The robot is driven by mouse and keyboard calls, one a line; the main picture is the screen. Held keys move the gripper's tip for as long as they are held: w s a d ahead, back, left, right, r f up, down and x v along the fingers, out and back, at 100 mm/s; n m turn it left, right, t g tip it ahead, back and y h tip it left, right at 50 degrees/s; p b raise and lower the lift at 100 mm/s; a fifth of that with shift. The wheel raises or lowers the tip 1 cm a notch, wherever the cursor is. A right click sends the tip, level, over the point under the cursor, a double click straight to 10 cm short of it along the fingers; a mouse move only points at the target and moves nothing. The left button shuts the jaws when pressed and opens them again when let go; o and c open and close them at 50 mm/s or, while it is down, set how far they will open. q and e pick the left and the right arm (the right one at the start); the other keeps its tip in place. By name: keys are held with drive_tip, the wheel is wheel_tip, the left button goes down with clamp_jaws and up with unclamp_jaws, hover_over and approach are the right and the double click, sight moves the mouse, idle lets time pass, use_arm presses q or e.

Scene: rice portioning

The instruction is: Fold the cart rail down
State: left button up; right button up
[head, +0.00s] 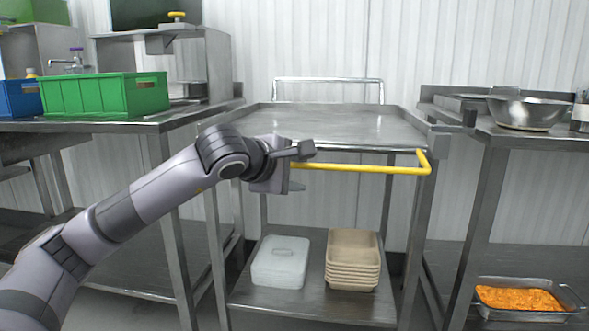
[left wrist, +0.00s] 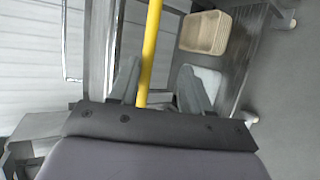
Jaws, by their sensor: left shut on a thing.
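The yellow cart rail (head: 370,169) runs across the front of the steel cart (head: 330,124), a little below its top edge. Its right end bends back toward the cart's front right corner. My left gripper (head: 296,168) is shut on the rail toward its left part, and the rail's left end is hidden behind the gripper. In the left wrist view the rail (left wrist: 150,50) passes between the two fingers (left wrist: 158,88). My right gripper is not in view.
The cart top is bare, with a silver rail (head: 328,80) at its back. The lower shelf holds a translucent box (head: 280,262) and stacked beige trays (head: 353,260). Tables flank the cart, with a green crate (head: 105,96) at left and a steel bowl (head: 527,112) at right.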

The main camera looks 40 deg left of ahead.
use_arm(q)
drive_tip(key=shift+s+f, duration=0.1)
drive_tip(key=shift+f, duration=0.15)
drive_tip(key=v, duration=0.7)
drive_tip(key=shift+r, duration=0.3)
